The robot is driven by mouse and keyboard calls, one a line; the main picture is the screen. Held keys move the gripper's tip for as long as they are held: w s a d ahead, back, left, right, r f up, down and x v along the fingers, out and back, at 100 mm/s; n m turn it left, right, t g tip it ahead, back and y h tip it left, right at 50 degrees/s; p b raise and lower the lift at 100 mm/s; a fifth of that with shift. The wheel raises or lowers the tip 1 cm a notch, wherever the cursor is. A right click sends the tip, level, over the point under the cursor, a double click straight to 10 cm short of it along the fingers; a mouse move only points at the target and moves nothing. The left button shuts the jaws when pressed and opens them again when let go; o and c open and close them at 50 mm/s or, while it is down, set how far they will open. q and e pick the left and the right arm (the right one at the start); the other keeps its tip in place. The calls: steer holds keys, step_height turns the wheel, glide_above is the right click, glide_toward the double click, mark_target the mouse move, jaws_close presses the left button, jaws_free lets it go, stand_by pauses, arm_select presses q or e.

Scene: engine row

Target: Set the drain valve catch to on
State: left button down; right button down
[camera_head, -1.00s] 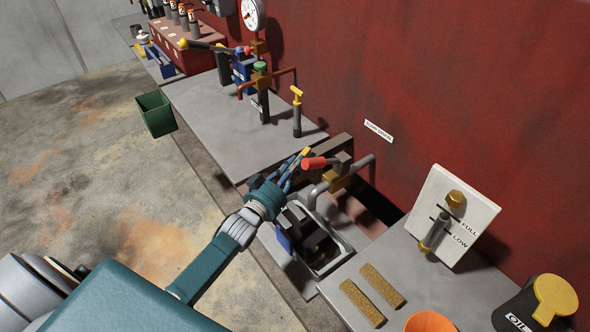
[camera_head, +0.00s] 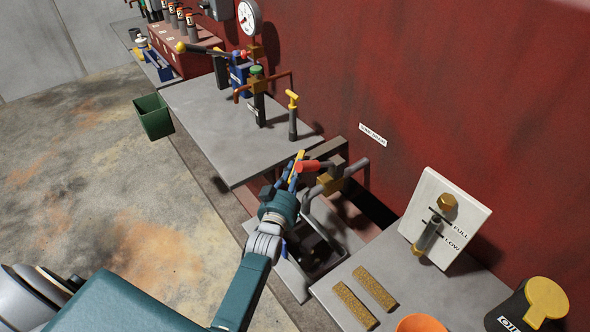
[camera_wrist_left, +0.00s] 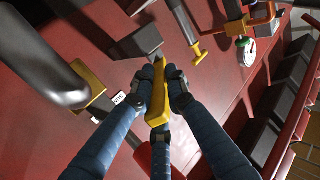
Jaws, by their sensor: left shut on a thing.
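The drain valve (camera_head: 333,185) has a brass body and grey pipes, below a small wall label (camera_head: 373,134). A red handle (camera_head: 309,167) sticks out from it to the left. My left gripper (camera_head: 295,170) is at the red handle's left end, with its blue fingers shut on a yellow piece (camera_head: 297,160) that looks like the catch. In the left wrist view, the yellow piece (camera_wrist_left: 158,97) lies between both fingertips, and the red handle (camera_wrist_left: 161,158) shows partly behind the fingers. I cannot read any on or off marking. My right gripper is not in view.
Below the valve is a grey metal tray (camera_head: 345,238), partly behind my left arm. At the right stand a white FULL/LOW gauge plate (camera_head: 440,200) and a black oil can (camera_head: 505,318). A yellow-topped plunger (camera_head: 292,120) stands on the bench behind.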

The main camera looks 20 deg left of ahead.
arm_select(q)
steer(key=c, duration=1.7)
jaws_free()
steer(key=shift+w+r, duration=0.1)
steer(key=shift+r, duration=0.2)
steer(key=shift+f, duration=0.1)
steer(key=shift+s+d+f, duration=0.1)
steer(key=shift+s+f, duration=0.05)
steer(key=shift+s, duration=0.35)
steer(key=s, duration=0.3)
steer(key=s+d, duration=0.1)
steer(key=s, duration=0.3)
steer(key=s+d, duration=0.1)
steer(key=s, duration=0.3)
